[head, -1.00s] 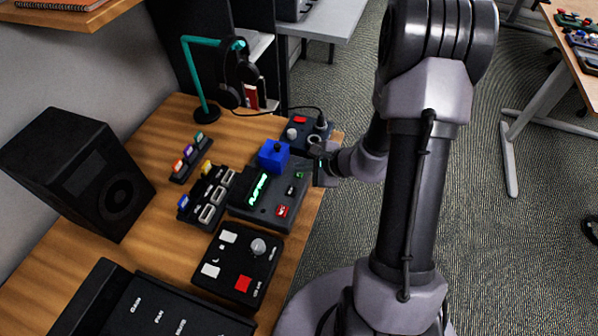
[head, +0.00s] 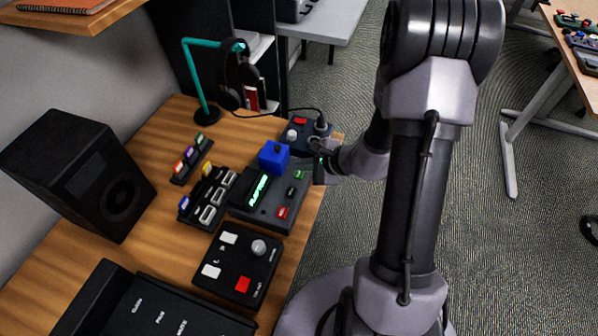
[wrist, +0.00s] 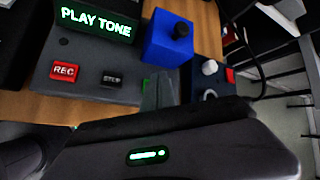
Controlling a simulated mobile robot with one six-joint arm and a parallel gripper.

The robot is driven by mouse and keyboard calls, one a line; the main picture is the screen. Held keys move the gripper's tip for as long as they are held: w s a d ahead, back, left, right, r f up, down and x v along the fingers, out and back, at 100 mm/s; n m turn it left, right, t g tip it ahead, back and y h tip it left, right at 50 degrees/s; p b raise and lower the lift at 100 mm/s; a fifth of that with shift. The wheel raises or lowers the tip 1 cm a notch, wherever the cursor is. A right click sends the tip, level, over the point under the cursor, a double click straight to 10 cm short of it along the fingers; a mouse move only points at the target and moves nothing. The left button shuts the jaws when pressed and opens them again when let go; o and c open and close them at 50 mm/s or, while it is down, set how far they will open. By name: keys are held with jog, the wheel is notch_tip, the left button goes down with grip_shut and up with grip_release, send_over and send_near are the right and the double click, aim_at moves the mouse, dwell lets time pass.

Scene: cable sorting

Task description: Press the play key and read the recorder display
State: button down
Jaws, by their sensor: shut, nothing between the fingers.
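The dark recorder (head: 240,207) lies on the wooden desk. Its lit green display (head: 258,190) reads "PLAY TONE" in the wrist view (wrist: 96,22). The red REC key (wrist: 64,72) and black STOP key (wrist: 111,79) show there. A green key (head: 299,174) shows in the head view at the recorder's right end; its label is too small to read. My gripper (head: 319,168) is shut and empty, just right of the green key and apart from it in the picture. In the wrist view my closed fingers (wrist: 158,91) cover the area right of STOP.
A blue box (head: 273,156) with a black knob stands close by the recorder's far side. A dark box with a red button (head: 299,121) is behind. A control box (head: 232,266), connector block (head: 208,196) and speaker (head: 80,170) stand nearby. The desk's right edge is close.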

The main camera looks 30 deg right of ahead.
aim_at(302, 175)
notch_tip(302, 175, up, 5)
jog(key=p, duration=0.3)
jog(key=shift+r, duration=0.1)
dwell(0.7)
